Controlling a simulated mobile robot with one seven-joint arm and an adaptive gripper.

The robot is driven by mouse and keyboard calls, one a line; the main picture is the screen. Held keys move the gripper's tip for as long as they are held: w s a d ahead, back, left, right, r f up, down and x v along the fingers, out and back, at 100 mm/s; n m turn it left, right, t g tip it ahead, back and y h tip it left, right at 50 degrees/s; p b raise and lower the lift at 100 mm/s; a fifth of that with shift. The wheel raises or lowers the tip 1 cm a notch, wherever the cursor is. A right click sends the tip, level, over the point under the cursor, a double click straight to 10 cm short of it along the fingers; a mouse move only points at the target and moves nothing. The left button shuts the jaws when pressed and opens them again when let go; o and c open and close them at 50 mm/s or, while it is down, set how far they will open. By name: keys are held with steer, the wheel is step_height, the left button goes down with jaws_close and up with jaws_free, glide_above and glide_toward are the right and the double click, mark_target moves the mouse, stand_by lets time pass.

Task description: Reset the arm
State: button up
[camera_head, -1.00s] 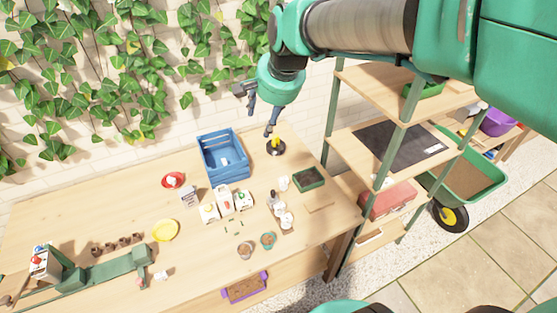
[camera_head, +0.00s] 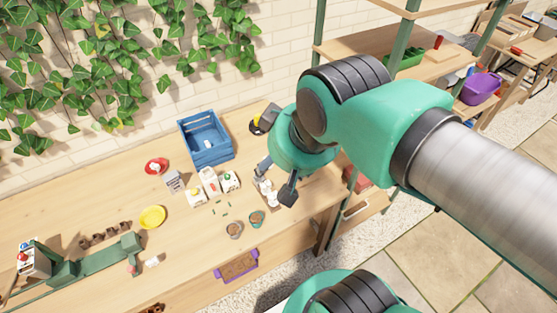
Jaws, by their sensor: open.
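My gripper (camera_head: 275,181) hangs at the end of my green and grey arm, above the right part of the wooden workbench (camera_head: 105,208). Its two dark fingers are spread apart, with nothing seen held between them. Behind and below the fingers are small white items (camera_head: 270,198), partly hidden by them. I cannot tell how high the fingertips are above the bench. My arm comes in from the right edge and hides part of the shelf and the right end of the bench.
A blue crate (camera_head: 207,157) stands at the back of the bench, with a dark round item (camera_head: 257,127) beside it. Cartons (camera_head: 210,182), small pots (camera_head: 234,230), a yellow bowl (camera_head: 152,217) and a red bowl (camera_head: 156,166) stand left of my gripper. A wooden shelf (camera_head: 436,68) stands at right.

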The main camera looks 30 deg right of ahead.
stand_by(0.3)
step_height(320, 180, down, 6)
steer(key=b, duration=0.5)
steer(key=shift+r+b, duration=0.15)
steer(key=shift+b, duration=0.25)
